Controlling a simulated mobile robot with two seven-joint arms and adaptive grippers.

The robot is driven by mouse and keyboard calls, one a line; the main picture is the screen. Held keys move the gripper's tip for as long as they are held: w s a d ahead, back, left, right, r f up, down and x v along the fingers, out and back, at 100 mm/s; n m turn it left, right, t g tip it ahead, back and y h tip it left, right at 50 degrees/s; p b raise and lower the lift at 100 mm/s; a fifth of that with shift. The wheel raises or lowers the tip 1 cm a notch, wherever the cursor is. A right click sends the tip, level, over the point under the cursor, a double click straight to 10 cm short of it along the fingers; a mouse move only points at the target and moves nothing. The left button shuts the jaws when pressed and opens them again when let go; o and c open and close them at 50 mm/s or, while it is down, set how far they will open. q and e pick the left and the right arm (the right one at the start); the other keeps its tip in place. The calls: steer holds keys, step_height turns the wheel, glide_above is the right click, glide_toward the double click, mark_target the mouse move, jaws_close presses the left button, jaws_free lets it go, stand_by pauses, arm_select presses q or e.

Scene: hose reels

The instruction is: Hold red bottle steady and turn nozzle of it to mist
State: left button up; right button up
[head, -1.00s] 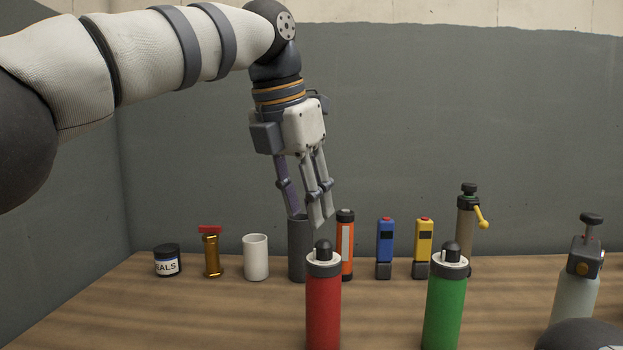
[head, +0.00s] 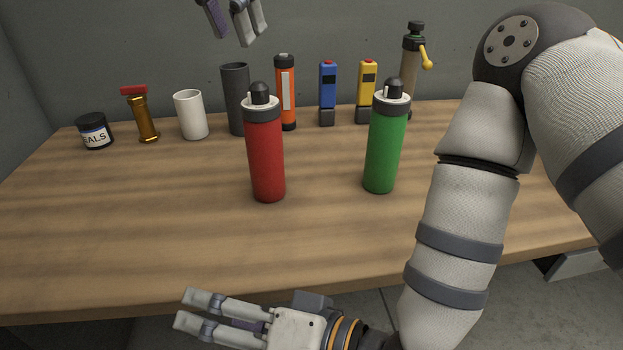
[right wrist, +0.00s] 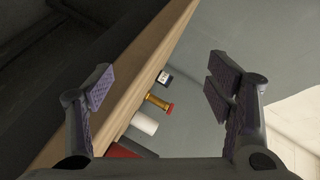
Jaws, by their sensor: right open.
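The red bottle (head: 266,155) stands upright on the table in the head view. Its dark nozzle (head: 260,92) sits on top, above a pale collar; its setting is too small to read. A red patch at the lower edge of the right wrist view seems to be this bottle. My left gripper (head: 232,28) is at the top edge, above and behind the bottle; only its fingers show, apart and empty. My right gripper (head: 200,311) is low in front of the table's near edge, open and empty; its spread fingers also show in the right wrist view (right wrist: 160,85).
A green bottle (head: 382,150) stands right of the red one. Behind are a jar (head: 95,133), a brass valve (head: 145,120), a white cup (head: 191,117), a dark cup (head: 236,100), an orange cylinder (head: 285,95) and blue (head: 327,95) and yellow (head: 367,90) devices. The front table (head: 130,240) is clear.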

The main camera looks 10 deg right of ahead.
mark_target(263, 151)
step_height(263, 151, up, 7)
steer(key=a+y, duration=0.3)
steer(key=w+d+n+t+h, duration=0.1)
steer(key=w+d, duration=0.1)
steer(key=w, duration=0.1)
steer(key=w+d+n+t+h, duration=0.1)
steer(key=w+d+t, duration=0.1)
steer(key=w+d, duration=0.1)
steer(key=w+d+n+t+h, duration=0.1)
steer(key=w+d+n, duration=0.1)
steer(key=w+d, duration=0.1)
steer(key=shift+w+d+t, duration=0.1)
steer(key=shift+w+t, duration=0.2)
steer(key=shift+w, duration=0.05)
steer(key=w+d+n+t+h, duration=0.1)
steer(key=w+d, duration=0.1)
steer(key=w+d+n, duration=0.1)
steer(key=d, duration=0.2)
steer(key=w+d+n+t+h, duration=0.1)
steer(key=w+d, duration=0.1)
steer(key=shift+w+d+t+h, duration=0.2)
steer(key=shift+w+t+h, duration=0.1)
steer(key=shift+w+d+n, duration=0.1)
steer(key=shift+w+n, duration=0.2)
steer(key=x, duration=1.1)
steer(key=shift+w, duration=0.35)
